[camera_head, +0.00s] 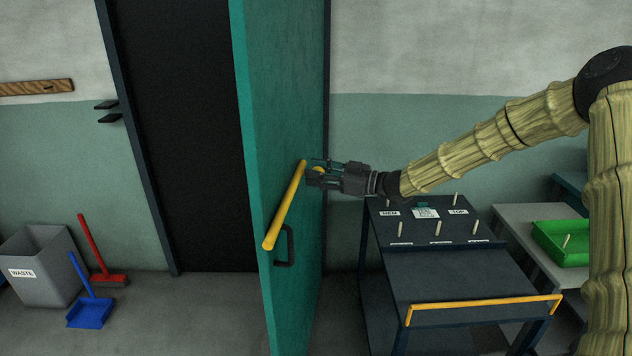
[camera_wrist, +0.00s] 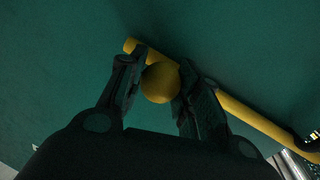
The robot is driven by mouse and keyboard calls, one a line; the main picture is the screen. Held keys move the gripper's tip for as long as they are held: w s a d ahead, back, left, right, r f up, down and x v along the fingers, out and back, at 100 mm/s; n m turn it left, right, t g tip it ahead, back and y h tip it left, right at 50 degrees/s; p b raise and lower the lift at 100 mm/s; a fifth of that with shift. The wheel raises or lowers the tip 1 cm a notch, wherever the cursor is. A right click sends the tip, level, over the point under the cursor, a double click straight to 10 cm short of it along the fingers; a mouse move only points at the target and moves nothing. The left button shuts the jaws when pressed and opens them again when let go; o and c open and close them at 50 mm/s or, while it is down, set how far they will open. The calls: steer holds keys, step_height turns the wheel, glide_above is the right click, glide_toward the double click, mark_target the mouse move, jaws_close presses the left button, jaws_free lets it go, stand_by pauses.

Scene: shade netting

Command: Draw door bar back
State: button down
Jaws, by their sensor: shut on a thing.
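The yellow door bar (camera_head: 285,208) runs slantwise across the face of the green door (camera_head: 283,115), which stands open from its dark frame. In the wrist view the bar (camera_wrist: 247,112) crosses behind my fingers, with a round yellow knob (camera_wrist: 161,83) in front of it. My gripper (camera_head: 316,172) is at the bar's upper end, and its two fingers (camera_wrist: 160,86) are shut on the knob from either side. The fingers hide the knob's sides and part of the bar. A dark handle (camera_head: 285,246) sits on the door below the bar.
A dark cart (camera_head: 445,280) with pegs and a yellow rail stands under my arm, right of the door. A green tray (camera_head: 562,243) lies on a pale table further right. A waste bin (camera_head: 40,265), red broom (camera_head: 97,252) and blue dustpan (camera_head: 90,312) stand at left.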

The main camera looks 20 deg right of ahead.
steer(key=w, duration=0.1)
steer(key=w+d, duration=0.1)
steer(key=w, duration=0.1)
steer(key=w+d, duration=0.1)
steer(key=shift+w+r, duration=0.1)
steer(key=shift+w, duration=0.1)
steer(key=shift+d, duration=0.1)
steer(key=c, duration=1.3)
jaws_free()
steer(key=o, duration=0.3)
steer(key=shift+w+d, duration=0.1)
steer(key=shift+w, duration=0.05)
steer(key=v, duration=1.2)
